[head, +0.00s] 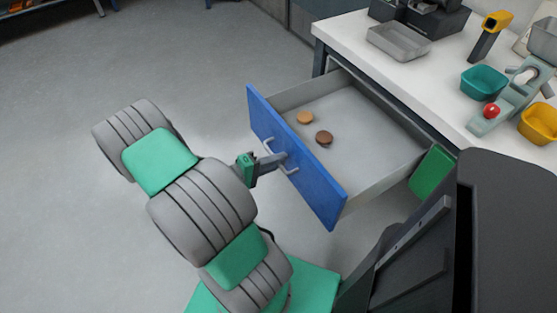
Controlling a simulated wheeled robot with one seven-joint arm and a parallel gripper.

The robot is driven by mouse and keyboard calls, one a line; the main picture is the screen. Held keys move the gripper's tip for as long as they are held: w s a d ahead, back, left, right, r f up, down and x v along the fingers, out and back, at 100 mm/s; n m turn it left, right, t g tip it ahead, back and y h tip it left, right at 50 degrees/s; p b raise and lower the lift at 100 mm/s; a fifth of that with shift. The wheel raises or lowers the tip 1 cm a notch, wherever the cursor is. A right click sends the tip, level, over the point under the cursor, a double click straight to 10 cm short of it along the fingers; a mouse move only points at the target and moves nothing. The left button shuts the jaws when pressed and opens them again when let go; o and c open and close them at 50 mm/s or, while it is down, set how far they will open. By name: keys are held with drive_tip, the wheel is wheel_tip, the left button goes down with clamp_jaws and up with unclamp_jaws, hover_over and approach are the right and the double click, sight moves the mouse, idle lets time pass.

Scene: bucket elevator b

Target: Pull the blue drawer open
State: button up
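The blue drawer (310,172) is pulled well out from under the white bench, with its inside showing. A pale bar handle (291,170) runs along its blue front. My gripper (279,158) is at the middle of the handle and appears shut on it; the fingertips are small and partly hidden against the bar. Inside the drawer lie a tan round piece (305,118) and a brown round piece (324,138), apart from each other.
The white bench (350,32) holds a grey tray (398,41), a yellow-and-black handheld device (490,35), a teal bin (484,82) and a yellow bin (540,123). A green panel (432,172) is beside the drawer's right side. The grey floor (190,60) at left is clear.

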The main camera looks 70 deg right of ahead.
drive_tip(key=v, duration=0.7)
drive_tip(key=shift+w+a, duration=0.2)
drive_tip(key=shift+a, duration=0.15)
drive_tip(key=w+a+r+n+t+y+p, duration=0.2)
drive_tip(key=w+a+r+t+y+p, duration=0.5)
drive_tip(key=w+a+r+p, duration=0.4)
drive_tip(key=w+a+r+n+t+y+p, duration=0.1)
drive_tip(key=w+a+r+n+t+y, duration=0.1)
drive_tip(key=a+r, duration=0.5)
drive_tip(key=w+a+r+n+t+y+p, duration=0.1)
drive_tip(key=w+a+r+n+t+y, duration=0.1)
drive_tip(key=a+r, duration=0.6)
drive_tip(key=a+n+t+y, duration=0.1)
drive_tip(key=a, duration=0.3)
drive_tip(key=shift+a+y, duration=0.2)
drive_tip(key=shift+y, duration=0.1)
